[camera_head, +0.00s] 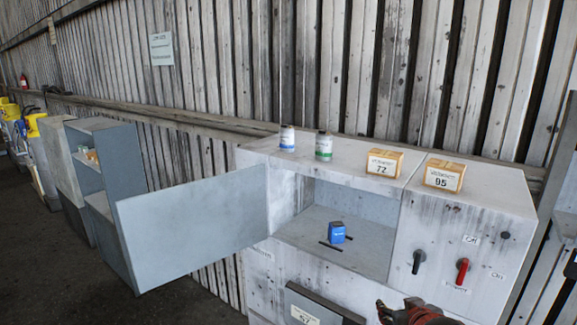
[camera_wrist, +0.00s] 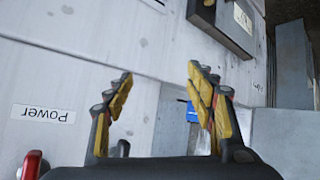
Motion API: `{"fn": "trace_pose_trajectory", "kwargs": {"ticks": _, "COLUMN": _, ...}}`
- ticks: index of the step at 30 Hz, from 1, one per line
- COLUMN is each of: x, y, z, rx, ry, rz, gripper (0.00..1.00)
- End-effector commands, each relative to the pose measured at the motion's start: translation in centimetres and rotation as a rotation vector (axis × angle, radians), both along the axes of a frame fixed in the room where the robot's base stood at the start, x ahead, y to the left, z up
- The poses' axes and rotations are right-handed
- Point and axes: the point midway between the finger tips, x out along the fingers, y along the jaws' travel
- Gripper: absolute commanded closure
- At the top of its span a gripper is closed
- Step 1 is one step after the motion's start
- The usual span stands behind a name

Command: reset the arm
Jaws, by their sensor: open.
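My gripper (camera_wrist: 158,85) is open in the wrist view, with nothing between its yellow-padded fingers. The grey cabinet front lies beyond it. In the head view only a red and dark part of my arm's end shows at the bottom edge, in front of the cabinet (camera_head: 465,225). The blue container (camera_head: 337,232) stands in the open compartment, apart from my gripper. Part of it also shows in the wrist view behind the right finger (camera_wrist: 192,112).
The cabinet door (camera_head: 195,225) stands open to the left. A black handle (camera_head: 418,262) and a red handle (camera_head: 462,270) stick out of the front. Two cans (camera_head: 287,138) and two boxes (camera_head: 384,162) stand on top. A shelf unit (camera_head: 105,165) is at left.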

Motion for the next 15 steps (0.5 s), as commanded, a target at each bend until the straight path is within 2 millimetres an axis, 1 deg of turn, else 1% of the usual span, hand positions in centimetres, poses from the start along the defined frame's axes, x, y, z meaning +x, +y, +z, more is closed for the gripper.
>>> {"fn": "trace_pose_trajectory", "kwargs": {"ticks": 1, "x": -1.0, "y": -0.7, "z": -0.7, "rx": -0.012, "ry": 0.037, "rz": -0.027, "gripper": 0.45}}
{"fn": "trace_pose_trajectory", "kwargs": {"ticks": 4, "x": -3.9, "y": -1.8, "z": -2.6, "rx": -0.033, "ry": 0.13, "rz": -0.084, "gripper": 0.45}}
{"fn": "trace_pose_trajectory", "kwargs": {"ticks": 5, "x": -5.1, "y": -2.0, "z": -3.4, "rx": -0.037, "ry": 0.164, "rz": -0.101, "gripper": 0.45}}
{"fn": "trace_pose_trajectory", "kwargs": {"ticks": 7, "x": -8.1, "y": -2.2, "z": -5.4, "rx": -0.038, "ry": 0.25, "rz": -0.138, "gripper": 0.45}}
{"fn": "trace_pose_trajectory", "kwargs": {"ticks": 9, "x": -11.5, "y": -1.6, "z": -7.7, "rx": -0.021, "ry": 0.337, "rz": -0.163, "gripper": 0.45}}
{"fn": "trace_pose_trajectory", "kwargs": {"ticks": 12, "x": -15.6, "y": -0.1, "z": -10.3, "rx": 0.013, "ry": 0.432, "rz": -0.17, "gripper": 0.45}}
{"fn": "trace_pose_trajectory", "kwargs": {"ticks": 15, "x": -19.0, "y": 1.8, "z": -12.5, "rx": 0.055, "ry": 0.499, "rz": -0.158, "gripper": 0.45}}
